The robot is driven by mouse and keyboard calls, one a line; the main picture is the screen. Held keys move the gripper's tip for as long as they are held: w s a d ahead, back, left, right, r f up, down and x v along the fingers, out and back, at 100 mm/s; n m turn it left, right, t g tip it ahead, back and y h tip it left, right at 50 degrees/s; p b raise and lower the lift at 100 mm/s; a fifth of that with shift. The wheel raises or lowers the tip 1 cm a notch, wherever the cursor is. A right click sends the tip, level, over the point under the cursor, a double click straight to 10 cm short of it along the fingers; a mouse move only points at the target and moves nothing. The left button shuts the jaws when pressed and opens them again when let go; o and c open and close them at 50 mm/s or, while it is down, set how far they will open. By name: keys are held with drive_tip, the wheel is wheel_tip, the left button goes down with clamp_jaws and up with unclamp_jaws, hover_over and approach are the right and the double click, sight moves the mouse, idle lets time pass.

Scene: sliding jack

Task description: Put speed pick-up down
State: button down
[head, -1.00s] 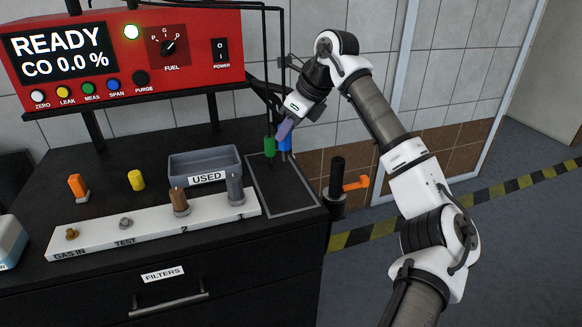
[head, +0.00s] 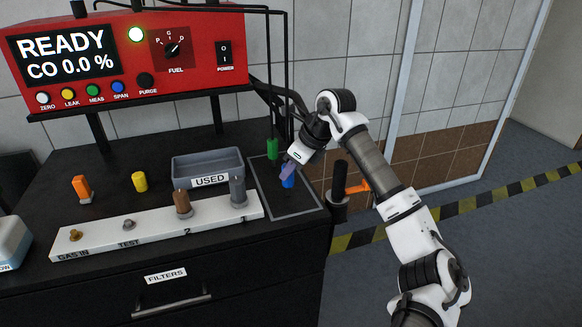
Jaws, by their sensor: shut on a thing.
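The speed pick-up appears to be the blue piece (head: 288,182) at my gripper's tip, on or just above the grey-outlined mat. My gripper (head: 289,170) is shut on it, and the purple-grey fingers partly cover it. A black cable runs down toward it from above. The grey-outlined mat (head: 290,214) lies on the right end of the black bench top. A green probe (head: 272,148) on its own black cable is at the mat's back left. I cannot tell whether the blue piece touches the mat.
A grey USED tray (head: 207,165) and a white filter rail (head: 150,233) with several fittings stand left of the mat. A black post with an orange lever (head: 355,188) is right of the bench. The red analyser (head: 200,50) stands behind. The mat's front is clear.

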drive_tip(key=shift+f, duration=0.25)
drive_tip(key=c, duration=1.1)
unclamp_jaws()
drive_tip(key=shift+r, duration=0.1)
drive_tip(key=shift+c, duration=0.2)
drive_tip(key=v, duration=1.2)
drive_tip(key=shift+r+b, duration=0.2)
drive_tip(key=shift+b, duration=0.1)
